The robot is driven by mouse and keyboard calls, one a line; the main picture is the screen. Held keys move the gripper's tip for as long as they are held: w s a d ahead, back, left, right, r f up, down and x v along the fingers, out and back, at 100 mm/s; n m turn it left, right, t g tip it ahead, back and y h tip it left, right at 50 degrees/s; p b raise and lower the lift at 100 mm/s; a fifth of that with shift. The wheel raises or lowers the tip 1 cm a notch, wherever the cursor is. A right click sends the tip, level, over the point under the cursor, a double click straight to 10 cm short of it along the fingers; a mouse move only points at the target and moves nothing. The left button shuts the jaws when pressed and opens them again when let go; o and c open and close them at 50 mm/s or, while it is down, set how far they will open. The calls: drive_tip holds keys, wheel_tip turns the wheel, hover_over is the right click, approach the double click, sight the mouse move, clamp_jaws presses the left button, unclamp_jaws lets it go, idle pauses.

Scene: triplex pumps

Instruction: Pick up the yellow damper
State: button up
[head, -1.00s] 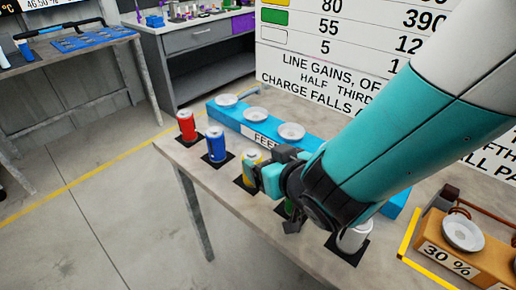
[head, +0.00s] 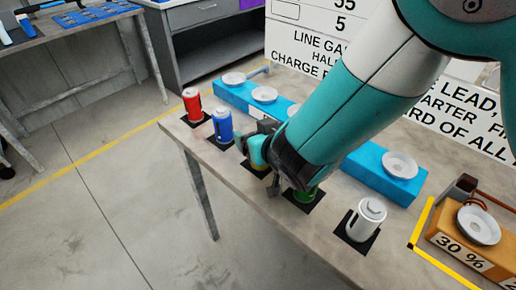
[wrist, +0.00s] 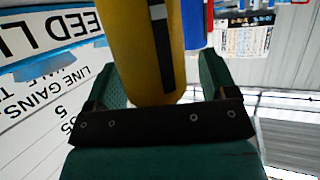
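The yellow damper (wrist: 130,50) is a yellow cylinder with a black stripe. In the wrist view it stands between the two teal fingers of my gripper (wrist: 160,62), with a visible gap to the right finger. In the head view my gripper (head: 257,152) is low over the bench, between the blue and green dampers. There my fingers and arm hide most of the yellow damper. The fingers are apart, and I cannot tell whether the left one touches the damper.
The red damper (head: 193,105) and blue damper (head: 221,126) stand to the left on black pads. The green damper (head: 304,194) is partly under my arm, and the white damper (head: 367,219) stands right. Blue blocks with white cups (head: 399,165) lie behind. An orange block (head: 470,238) is far right.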

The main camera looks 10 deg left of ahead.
drive_tip(key=c, duration=1)
drive_tip(key=shift+r, duration=0.1)
drive_tip(key=shift+c, duration=0.2)
